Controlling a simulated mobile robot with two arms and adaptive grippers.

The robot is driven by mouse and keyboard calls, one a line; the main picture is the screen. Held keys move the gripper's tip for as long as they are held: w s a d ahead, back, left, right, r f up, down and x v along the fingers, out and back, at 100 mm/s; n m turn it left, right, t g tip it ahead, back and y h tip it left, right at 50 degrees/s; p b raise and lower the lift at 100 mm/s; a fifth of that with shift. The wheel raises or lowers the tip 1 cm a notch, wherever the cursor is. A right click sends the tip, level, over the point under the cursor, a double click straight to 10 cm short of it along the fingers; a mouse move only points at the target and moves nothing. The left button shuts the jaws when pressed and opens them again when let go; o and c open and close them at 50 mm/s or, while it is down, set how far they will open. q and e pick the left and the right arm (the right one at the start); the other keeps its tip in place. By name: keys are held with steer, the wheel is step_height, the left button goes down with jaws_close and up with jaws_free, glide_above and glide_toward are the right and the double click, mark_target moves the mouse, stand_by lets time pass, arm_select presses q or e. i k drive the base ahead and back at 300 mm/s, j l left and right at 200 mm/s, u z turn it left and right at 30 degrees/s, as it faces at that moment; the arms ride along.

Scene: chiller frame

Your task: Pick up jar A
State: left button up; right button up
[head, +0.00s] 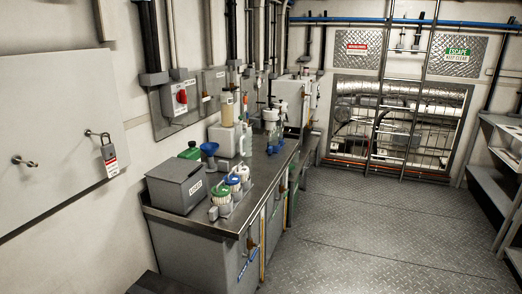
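Three small jars stand in a row in a holder near the front right edge of the steel counter (205,226). The nearest is a green-topped jar (221,192), behind it a blue-and-white-topped jar (232,182), then a white-topped jar (242,172). Their markings are too small to read, so I cannot tell which is jar A. More white-topped bottles (270,118) stand farther back on the counter. Neither of my grippers is in view.
On the counter, a grey lidded box (176,188) stands left of the jars, with a blue funnel (209,149) and a white jug (224,140) behind. A ladder (416,90) stands at the back, grey shelves (492,170) at right. The plate floor (375,225) between is clear.

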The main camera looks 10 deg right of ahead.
mark_target(296, 159)
steer(key=i+l+z, duration=0.6)
steer(key=i+z, duration=0.2)
steer(key=i, duration=0.3)
steer(key=i+l+z, duration=0.1)
steer(key=i+z, duration=0.3)
steer(key=i, duration=0.15)
steer(key=i+u, duration=0.25)
steer(key=i, duration=0.25)
steer(key=i+l+u, duration=0.25)
steer(key=i, duration=0.3)
steer(key=i+l+u, duration=0.25)
steer(key=i, duration=0.25)
steer(key=i+l+u, duration=0.2)
steer(key=i+l, duration=0.15)
steer(key=i, duration=0.1)
